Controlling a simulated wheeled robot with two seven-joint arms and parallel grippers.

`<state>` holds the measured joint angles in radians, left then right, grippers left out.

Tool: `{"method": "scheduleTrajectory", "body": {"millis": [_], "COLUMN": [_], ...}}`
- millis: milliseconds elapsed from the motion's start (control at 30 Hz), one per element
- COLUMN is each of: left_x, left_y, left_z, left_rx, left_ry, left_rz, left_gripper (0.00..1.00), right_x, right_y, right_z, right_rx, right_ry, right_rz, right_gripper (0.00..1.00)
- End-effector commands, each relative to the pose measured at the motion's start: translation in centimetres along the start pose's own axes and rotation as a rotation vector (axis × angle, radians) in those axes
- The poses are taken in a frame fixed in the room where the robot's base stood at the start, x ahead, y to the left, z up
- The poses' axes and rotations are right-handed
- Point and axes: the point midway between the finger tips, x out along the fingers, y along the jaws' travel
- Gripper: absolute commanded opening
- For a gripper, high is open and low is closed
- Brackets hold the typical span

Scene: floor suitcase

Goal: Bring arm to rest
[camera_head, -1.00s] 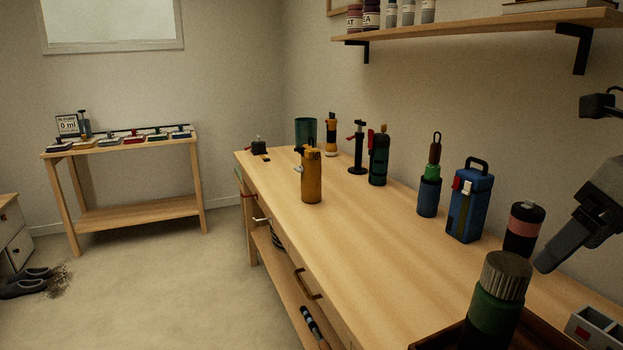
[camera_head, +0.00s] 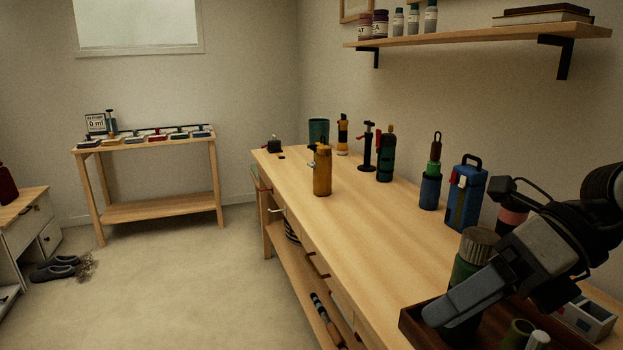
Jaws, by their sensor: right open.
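My right gripper (camera_head: 468,300) is at the lower right, above the near end of the wooden workbench (camera_head: 345,225). It is open and I see nothing held in it. It stands in front of a green bottle with a ribbed cap (camera_head: 481,242) and hides part of it. Whether it touches the bottle I cannot tell. My right arm (camera_head: 575,235) comes in from the right edge. My left gripper is not in view.
A brown tray (camera_head: 412,326) holds the green bottle. A blue case (camera_head: 466,198), an orange bottle (camera_head: 322,172) and several other flasks stand along the bench. A wall shelf (camera_head: 480,36) hangs above. The floor (camera_head: 185,280) to the left is mostly clear.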

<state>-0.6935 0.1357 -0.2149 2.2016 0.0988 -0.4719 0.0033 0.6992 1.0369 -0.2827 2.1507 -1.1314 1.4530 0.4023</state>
Motion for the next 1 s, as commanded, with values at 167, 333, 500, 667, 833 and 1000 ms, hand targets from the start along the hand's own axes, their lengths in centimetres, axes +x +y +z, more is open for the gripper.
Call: {"method": "scheduleTrajectory", "body": {"millis": [167,333,500,667,833,1000], "left_x": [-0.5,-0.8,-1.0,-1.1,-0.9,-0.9], "left_y": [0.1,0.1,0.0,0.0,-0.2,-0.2], "left_z": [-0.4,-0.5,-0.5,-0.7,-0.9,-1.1], "left_rx": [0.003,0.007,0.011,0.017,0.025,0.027], "left_ry": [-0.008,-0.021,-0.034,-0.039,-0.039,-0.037], "left_rz": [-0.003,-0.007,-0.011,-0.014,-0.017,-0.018], "left_gripper": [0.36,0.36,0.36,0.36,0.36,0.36], "right_x": [4.2,4.3,7.8,13.7,18.9,21.2], "right_y": [5.2,3.2,-7.3,-13.9,-15.7,-15.5], "right_z": [2.1,5.8,3.5,-4.2,-12.0,-15.7], "right_rx": [0.216,0.747,1.497,2.094,2.522,2.710], "right_ry": [-0.174,-0.536,-0.916,-1.104,-1.158,-1.155], "right_rz": [0.586,1.090,1.256,1.149,0.966,0.858], "right_gripper": [0.81,0.81,0.81,0.81,0.81,0.81]}}
